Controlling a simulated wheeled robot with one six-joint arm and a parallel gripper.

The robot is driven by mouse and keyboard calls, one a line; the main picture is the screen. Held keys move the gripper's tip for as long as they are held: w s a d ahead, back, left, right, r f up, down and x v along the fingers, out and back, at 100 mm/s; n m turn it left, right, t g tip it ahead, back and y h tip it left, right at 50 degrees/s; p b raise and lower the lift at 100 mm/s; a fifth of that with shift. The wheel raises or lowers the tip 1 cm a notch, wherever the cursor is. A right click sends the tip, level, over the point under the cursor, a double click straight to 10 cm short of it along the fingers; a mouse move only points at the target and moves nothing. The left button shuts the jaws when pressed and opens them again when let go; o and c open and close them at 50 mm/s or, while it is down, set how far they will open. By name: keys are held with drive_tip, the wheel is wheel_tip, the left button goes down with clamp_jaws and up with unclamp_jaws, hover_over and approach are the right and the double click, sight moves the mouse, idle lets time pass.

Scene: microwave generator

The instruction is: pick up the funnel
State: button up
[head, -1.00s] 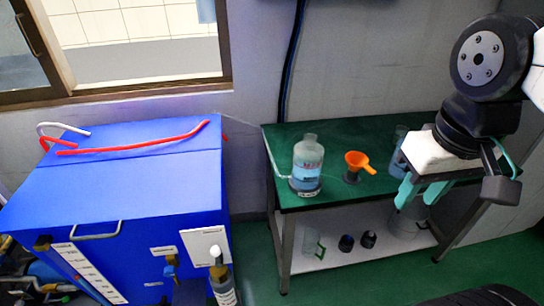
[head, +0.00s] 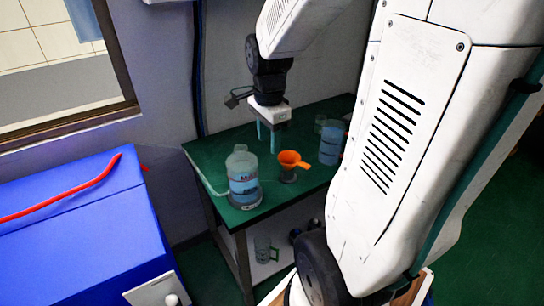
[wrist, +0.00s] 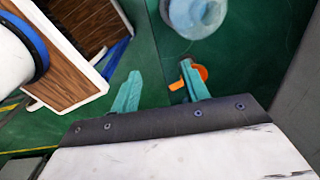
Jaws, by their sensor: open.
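The orange funnel (head: 291,159) sits on a small dark stand on the green table, between a wash bottle and a blue beaker. My gripper (head: 272,138) is open and empty, pointing down behind the bottle and funnel in the head view. In the wrist view, the teal fingers of my gripper (wrist: 160,85) are spread apart. The funnel (wrist: 199,75) shows there beside the right finger, which partly hides it. I cannot tell how far below the finger it is.
A blue cabinet (head: 75,235) stands at the left.

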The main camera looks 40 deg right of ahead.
drive_tip(key=w+d+f+m, duration=0.1)
drive_tip(key=d+f+m, duration=0.5)
drive_tip(key=d+m, duration=0.15)
drive_tip(key=m, duration=0.6)
hover_over(301, 163)
drive_tip(key=shift+g, duration=0.3)
drive_tip(key=f, duration=0.5)
drive_tip(key=shift+a+f, duration=0.2)
drive_tip(key=shift+a, duration=0.2)
drive_tip(key=shift+m, duration=0.25)
drive_tip(key=f, duration=0.5)
drive_tip(key=d+f, duration=0.1)
drive_tip(key=f, duration=0.1)
drive_tip(key=shift+s+f, duration=0.1)
drive_tip(key=shift+f, duration=0.65)
clamp_jaws()
